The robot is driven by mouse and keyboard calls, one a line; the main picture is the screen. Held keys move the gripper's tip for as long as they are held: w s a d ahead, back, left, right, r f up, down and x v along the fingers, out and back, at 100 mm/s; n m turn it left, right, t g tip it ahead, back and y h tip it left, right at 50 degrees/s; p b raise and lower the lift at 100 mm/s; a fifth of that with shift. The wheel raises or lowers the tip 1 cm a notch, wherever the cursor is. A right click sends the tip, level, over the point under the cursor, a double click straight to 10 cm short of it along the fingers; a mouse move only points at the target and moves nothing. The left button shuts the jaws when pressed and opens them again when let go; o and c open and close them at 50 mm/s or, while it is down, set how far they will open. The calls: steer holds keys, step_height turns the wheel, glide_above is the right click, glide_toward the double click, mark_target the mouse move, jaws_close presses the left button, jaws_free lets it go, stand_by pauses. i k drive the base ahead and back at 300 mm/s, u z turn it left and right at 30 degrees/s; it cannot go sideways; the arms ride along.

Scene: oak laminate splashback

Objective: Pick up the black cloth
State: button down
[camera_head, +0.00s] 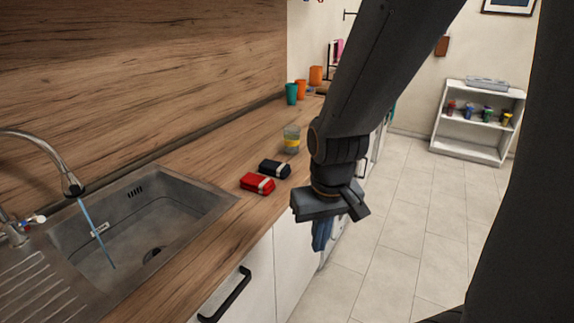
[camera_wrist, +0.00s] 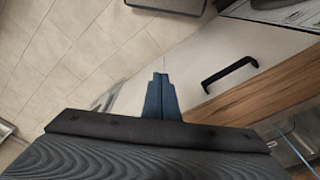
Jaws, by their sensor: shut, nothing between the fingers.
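The black cloth (camera_head: 275,169) is a small folded bundle with a light band, lying on the wooden counter behind a similar red cloth (camera_head: 257,183). My gripper (camera_head: 321,240) points down off the counter's front edge, to the right of both cloths and apart from them. Its blue fingers are together with nothing between them, as the wrist view (camera_wrist: 160,80) also shows. Neither cloth is visible in the wrist view.
A steel sink (camera_head: 215,204) with a running tap (camera_head: 72,187) is at the left. A glass with yellow contents (camera_head: 291,139) stands beyond the black cloth. Green (camera_head: 291,94) and orange cups stand farther back. White cabinet fronts with a black handle (camera_wrist: 230,74) lie below the counter edge.

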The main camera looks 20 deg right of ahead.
mark_target(268, 167)
steer(key=z, duration=0.45)
steer(key=k, duration=0.6)
steer(key=z, duration=1.05)
steer(key=i, duration=1.4)
steer(key=u, duration=1.05)
steer(key=i, duration=0.4)
steer(key=u, duration=0.3)
